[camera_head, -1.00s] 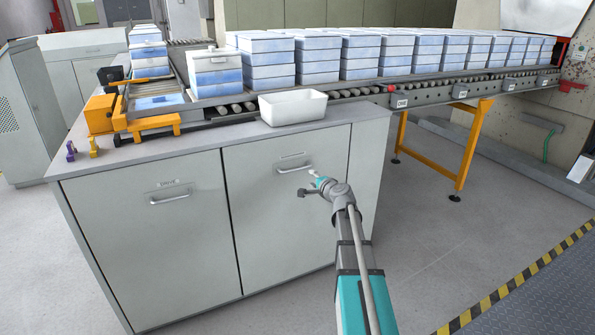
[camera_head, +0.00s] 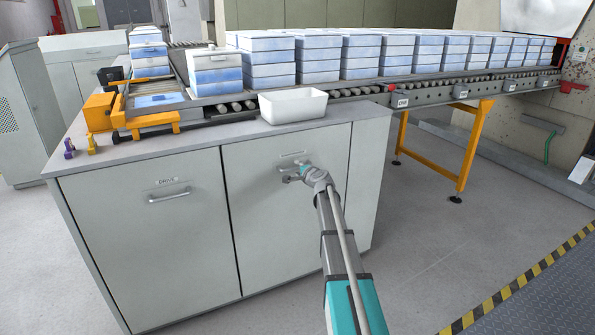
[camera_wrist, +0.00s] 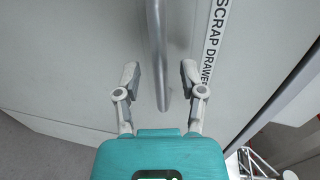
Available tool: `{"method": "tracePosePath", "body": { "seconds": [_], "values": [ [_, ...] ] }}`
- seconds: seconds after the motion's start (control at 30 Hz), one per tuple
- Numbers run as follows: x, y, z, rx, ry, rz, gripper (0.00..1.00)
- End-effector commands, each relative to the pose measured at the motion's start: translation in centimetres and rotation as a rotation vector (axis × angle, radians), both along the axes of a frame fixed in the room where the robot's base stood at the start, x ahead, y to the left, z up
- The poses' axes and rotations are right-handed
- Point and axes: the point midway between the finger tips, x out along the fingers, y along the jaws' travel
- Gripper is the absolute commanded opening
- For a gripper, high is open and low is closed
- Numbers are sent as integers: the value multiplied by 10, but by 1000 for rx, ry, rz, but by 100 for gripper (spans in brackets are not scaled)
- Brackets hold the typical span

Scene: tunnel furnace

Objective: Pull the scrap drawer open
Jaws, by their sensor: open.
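The scrap drawer's grey front (camera_head: 265,240) is the right-hand panel of the cabinet in the head view, and it looks closed. The wrist view shows its label (camera_wrist: 216,45) reading SCRAP DRAWER. Its metal bar handle (camera_wrist: 158,40) runs from the top of the wrist view down between my fingers. My gripper (camera_wrist: 160,75) is open, with one finger on each side of the handle's end and a visible gap to each. In the head view my gripper (camera_head: 291,174) is at the drawer's handle and hides part of it.
A drawer labelled DRIVE (camera_head: 168,195) is to the left. A white bin (camera_head: 292,106) stands on the countertop above. Stacked blue and white boxes (camera_head: 340,55) sit on and along the roller conveyor (camera_head: 440,90) behind.

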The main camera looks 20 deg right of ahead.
Motion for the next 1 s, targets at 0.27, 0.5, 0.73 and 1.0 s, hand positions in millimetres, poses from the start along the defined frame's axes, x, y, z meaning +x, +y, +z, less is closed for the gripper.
{"method": "tracePosePath", "body": {
  "seconds": [0.27, 0.5, 0.73, 1.0],
  "values": [
    [13, 1, -3, 0, 0, 0, 53],
    [12, 1, -2, 0, 0, 0, 53],
    [12, 1, -2, 0, 0, 0, 14],
    [12, 1, -2, 0, 0, 0, 0]
  ]
}}
